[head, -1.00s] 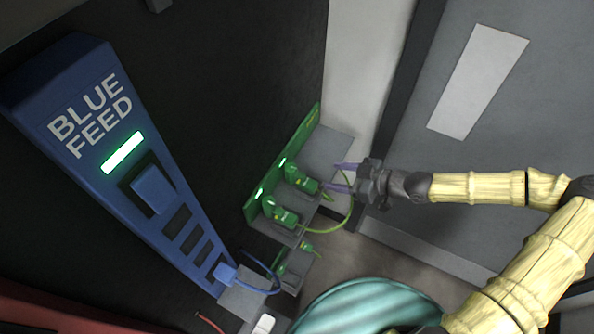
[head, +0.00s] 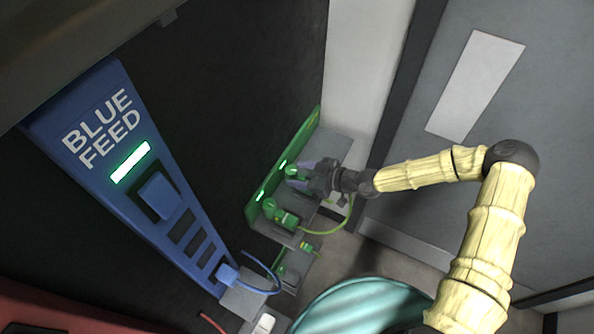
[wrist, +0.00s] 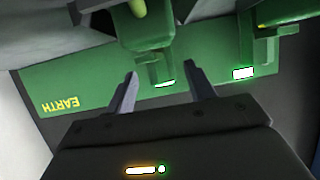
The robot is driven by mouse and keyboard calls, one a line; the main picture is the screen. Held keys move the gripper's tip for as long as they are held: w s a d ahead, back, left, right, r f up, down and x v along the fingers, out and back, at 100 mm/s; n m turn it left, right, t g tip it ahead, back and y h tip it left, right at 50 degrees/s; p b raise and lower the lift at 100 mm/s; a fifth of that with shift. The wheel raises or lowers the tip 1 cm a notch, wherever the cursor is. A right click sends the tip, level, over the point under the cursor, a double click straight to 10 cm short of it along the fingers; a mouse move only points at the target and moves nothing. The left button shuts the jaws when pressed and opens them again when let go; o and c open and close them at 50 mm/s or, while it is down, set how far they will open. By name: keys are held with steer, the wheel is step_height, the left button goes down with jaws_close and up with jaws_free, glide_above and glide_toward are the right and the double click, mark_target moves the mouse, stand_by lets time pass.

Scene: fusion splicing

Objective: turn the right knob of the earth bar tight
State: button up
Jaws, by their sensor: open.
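The green earth bar (head: 284,165) stands on a grey ledge in the head view. Its back plate, lettered EARTH, shows upside down in the wrist view (wrist: 60,82). The right knob (head: 292,172), green, is at the bar's far end, partly covered by my gripper (head: 299,178). In the wrist view, the knob (wrist: 157,68) lies between the two open fingers of my gripper (wrist: 162,76), with a gap visible on each side. The other green knob (head: 272,208) is nearer in the head view, and a green block shows right of the fingers in the wrist view (wrist: 255,50).
A green cable (head: 335,226) loops from the bar beside my gripper. The blue feed cabinet (head: 150,180) with a blue cable (head: 262,268) stands left. A teal round thing (head: 360,310) is below. A grey door panel (head: 430,160) is right.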

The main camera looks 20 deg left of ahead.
steer(key=shift+x, duration=0.85)
steer(key=shift+d, duration=0.1)
steer(key=c, duration=1)
steer(key=shift+s+r, duration=0.1)
